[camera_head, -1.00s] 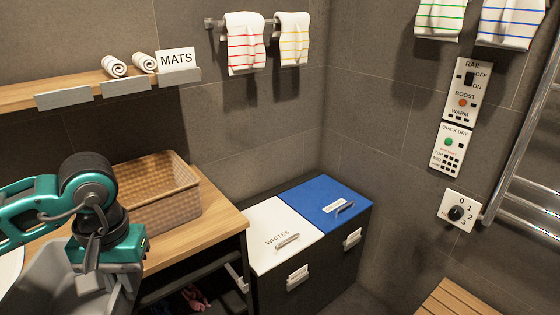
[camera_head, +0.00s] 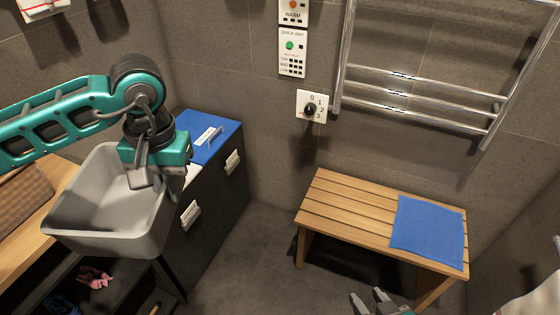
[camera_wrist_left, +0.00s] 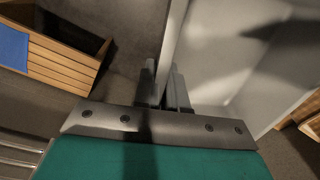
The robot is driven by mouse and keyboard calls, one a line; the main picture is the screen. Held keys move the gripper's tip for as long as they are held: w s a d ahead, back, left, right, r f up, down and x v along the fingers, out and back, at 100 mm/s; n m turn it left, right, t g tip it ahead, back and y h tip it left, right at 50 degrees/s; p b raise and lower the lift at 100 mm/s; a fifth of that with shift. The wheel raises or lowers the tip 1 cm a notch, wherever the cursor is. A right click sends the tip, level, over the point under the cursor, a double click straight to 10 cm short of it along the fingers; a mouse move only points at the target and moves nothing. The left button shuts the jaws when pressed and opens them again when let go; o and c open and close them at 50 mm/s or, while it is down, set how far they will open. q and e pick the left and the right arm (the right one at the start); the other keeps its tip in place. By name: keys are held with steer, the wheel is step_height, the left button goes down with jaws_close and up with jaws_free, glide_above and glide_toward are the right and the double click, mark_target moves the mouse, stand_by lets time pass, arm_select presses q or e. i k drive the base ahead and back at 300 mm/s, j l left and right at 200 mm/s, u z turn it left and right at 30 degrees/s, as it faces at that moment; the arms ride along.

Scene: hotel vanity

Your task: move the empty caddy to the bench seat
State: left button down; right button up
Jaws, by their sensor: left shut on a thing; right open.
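The empty grey caddy (camera_head: 105,243) hangs in the air at the left of the head view, in front of the counter. My left gripper (camera_head: 168,182) is shut on the caddy's right-hand wall. In the left wrist view the fingers (camera_wrist_left: 165,85) pinch the wall edge of the pale caddy (camera_wrist_left: 228,60). The slatted wooden bench seat (camera_head: 345,208) is at the right, apart from the caddy; it also shows in the left wrist view (camera_wrist_left: 60,72). My right gripper (camera_head: 372,300) is open and empty at the bottom edge, in front of the bench.
A folded blue towel (camera_head: 428,232) covers the bench's right part; its left part is bare. The dark hamper cabinet with a blue lid (camera_head: 208,133) stands behind the caddy. A woven basket (camera_head: 20,193) is on the counter. Chrome rails (camera_head: 420,85) are above the bench.

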mark_target(344, 206)
steer(key=i+l+z, duration=0.4)
steer(key=i+l, duration=0.55)
steer(key=i, duration=0.15)
